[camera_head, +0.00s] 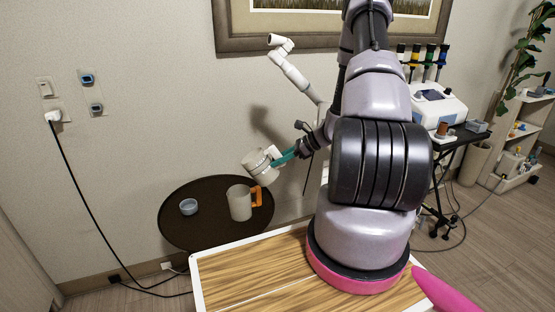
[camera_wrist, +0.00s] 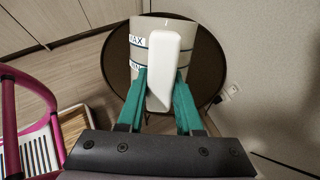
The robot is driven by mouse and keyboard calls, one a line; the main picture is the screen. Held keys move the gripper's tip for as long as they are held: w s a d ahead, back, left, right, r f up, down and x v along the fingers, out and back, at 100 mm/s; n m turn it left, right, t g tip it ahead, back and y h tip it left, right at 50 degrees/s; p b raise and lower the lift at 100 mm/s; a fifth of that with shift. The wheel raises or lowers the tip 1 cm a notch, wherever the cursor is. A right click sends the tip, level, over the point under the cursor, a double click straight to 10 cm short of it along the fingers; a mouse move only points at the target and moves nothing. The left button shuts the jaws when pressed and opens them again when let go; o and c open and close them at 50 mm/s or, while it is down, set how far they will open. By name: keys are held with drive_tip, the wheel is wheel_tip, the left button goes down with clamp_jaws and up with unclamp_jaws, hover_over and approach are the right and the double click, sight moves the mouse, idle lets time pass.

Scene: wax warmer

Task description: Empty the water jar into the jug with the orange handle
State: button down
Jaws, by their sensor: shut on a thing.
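The water jar (camera_head: 259,166) is a pale jar with a white handle, held in the air above the round table's back right. It looks tilted in the head view. In the wrist view, its body (camera_wrist: 139,48) carries MAX and MIN marks, and the white handle (camera_wrist: 164,62) is between the teal fingers. My gripper (camera_head: 279,158) is shut on that handle; its fingers also show in the wrist view (camera_wrist: 161,80). The jug (camera_head: 239,204) with the orange handle (camera_head: 257,197) stands upright on the table, below and slightly left of the jar. The jar's contents are not visible.
The dark round table (camera_head: 185,232) also bears a small blue bowl (camera_head: 188,207) left of the jug. The wall is close behind. A wood-topped surface (camera_head: 262,272) lies in front. A trolley with a white device (camera_head: 438,105) stands at right.

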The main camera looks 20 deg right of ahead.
sight(278, 167)
drive_tip(key=shift+a+f, duration=0.1)
drive_tip(key=shift+f, duration=1.55)
drive_tip(key=r, duration=0.1)
drive_tip(key=r+h, duration=0.1)
drive_tip(key=a+r+g+h, duration=0.1)
drive_tip(key=shift+w+r, duration=0.2)
drive_tip(key=shift+w, duration=0.15)
drive_tip(key=shift+s, duration=0.1)
drive_tip(key=shift+d, duration=0.1)
drive_tip(key=shift+f, duration=0.1)
drive_tip(key=shift+f, duration=1.35)
drive_tip(key=shift+w+a+r+g+h, duration=0.25)
drive_tip(key=shift+a+g+h, duration=0.35)
drive_tip(key=shift+h, duration=0.3)
drive_tip(key=shift+w+a+h, duration=0.15)
drive_tip(key=shift+a+h, duration=0.05)
drive_tip(key=shift+h, duration=0.2)
drive_tip(key=shift+d, duration=0.1)
